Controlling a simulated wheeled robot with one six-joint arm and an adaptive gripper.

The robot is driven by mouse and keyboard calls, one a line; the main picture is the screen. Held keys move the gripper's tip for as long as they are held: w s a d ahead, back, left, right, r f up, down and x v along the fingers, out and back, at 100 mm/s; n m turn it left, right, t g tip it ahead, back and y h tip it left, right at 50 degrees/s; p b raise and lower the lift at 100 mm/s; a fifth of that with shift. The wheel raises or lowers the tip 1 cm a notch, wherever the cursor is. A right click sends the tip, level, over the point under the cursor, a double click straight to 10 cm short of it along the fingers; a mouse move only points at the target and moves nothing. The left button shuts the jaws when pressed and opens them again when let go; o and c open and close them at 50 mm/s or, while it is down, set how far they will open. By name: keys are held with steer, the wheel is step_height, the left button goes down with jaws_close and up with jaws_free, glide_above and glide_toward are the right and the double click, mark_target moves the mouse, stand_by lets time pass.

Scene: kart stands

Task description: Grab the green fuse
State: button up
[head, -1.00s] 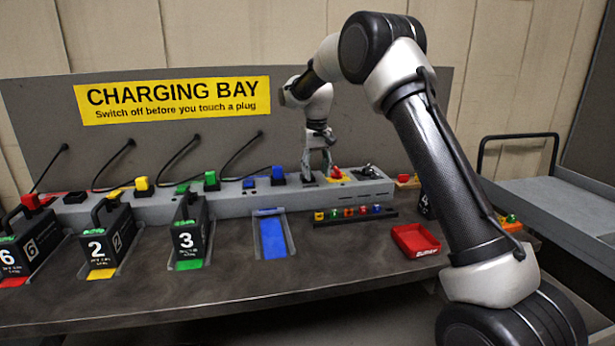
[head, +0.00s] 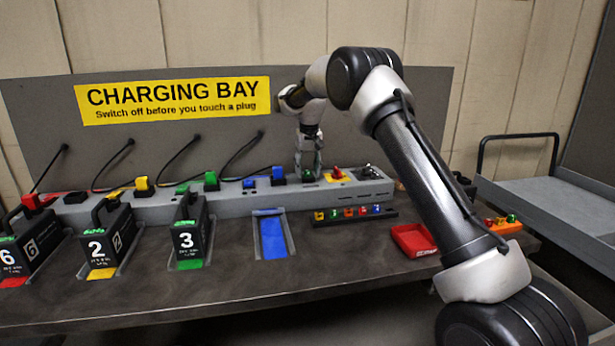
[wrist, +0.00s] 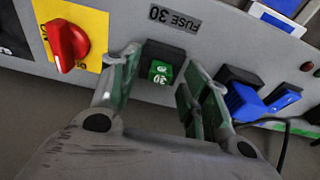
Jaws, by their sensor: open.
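The green fuse (wrist: 161,72), marked 30, sits in a black holder (wrist: 165,50) under the label FUSE 30 in the wrist view. My gripper (wrist: 160,82) is open, with one finger on each side of the fuse and a gap to each. In the head view my gripper (head: 306,174) is down at the charging rail, and the green fuse there is largely hidden by it.
A red rotary switch (wrist: 67,45) on a yellow plate is left of the fuse in the wrist view. A blue plug (wrist: 243,101) is close on the right. In the head view, a rack of coloured fuses (head: 352,216) and a red tray (head: 412,240) are in front.

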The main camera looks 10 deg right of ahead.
steer(key=shift+r, duration=0.1)
steer(key=c, duration=0.8)
steer(key=shift+c, duration=0.2)
